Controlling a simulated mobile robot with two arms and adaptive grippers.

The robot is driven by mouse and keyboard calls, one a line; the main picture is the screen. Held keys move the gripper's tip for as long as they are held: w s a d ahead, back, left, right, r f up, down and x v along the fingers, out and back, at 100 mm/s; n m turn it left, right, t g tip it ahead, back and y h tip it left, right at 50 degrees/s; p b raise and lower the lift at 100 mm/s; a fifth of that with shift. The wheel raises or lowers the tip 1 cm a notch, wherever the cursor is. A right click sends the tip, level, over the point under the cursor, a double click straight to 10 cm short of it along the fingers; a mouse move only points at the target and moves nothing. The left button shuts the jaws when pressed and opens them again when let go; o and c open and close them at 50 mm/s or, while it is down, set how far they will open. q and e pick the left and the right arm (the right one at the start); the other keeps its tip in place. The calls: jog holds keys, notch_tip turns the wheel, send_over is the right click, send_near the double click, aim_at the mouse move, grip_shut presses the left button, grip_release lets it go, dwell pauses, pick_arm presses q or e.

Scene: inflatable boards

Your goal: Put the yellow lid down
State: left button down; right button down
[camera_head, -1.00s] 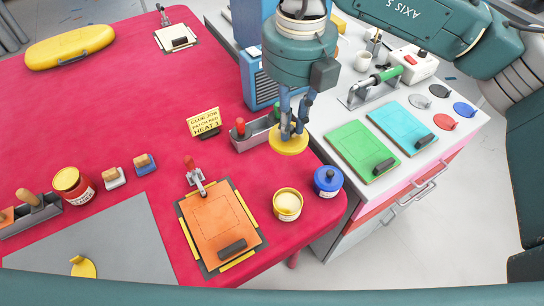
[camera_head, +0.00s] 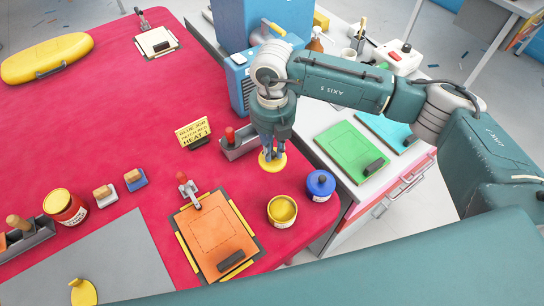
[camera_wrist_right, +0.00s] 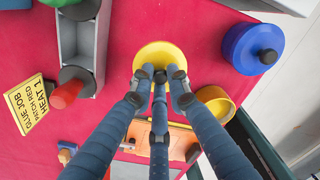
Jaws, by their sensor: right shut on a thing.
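The yellow lid (camera_head: 272,166) is a round disc over the red table near its right edge. It also shows in the wrist view (camera_wrist_right: 152,52). My right gripper (camera_head: 271,152) points down at it, with its fingers (camera_wrist_right: 160,75) closed at the lid's middle, hiding its knob. I cannot tell if the lid touches the table. An open yellow pot (camera_head: 283,212) stands in front of it. Another yellow disc with a knob (camera_head: 83,292) lies on the grey mat at the lower left. My left gripper is not in view.
A blue-lidded pot (camera_head: 320,184) stands right of the yellow pot. A grey tray with a red-handled tool (camera_head: 240,146) lies just left of the lid. An orange clamped board (camera_head: 217,238) is in front. A white cabinet with a green board (camera_head: 350,152) stands right.

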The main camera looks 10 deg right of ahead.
aim_at(272, 162)
notch_tip(272, 162, down, 5)
jog(key=shift+r+p, duration=0.1)
jog(key=shift+p, duration=0.45)
jog(key=shift+f, duration=0.3)
jog(key=shift+f, duration=0.2)
jog(key=c, duration=1.7)
grip_release()
jog(key=shift+r, duration=0.1)
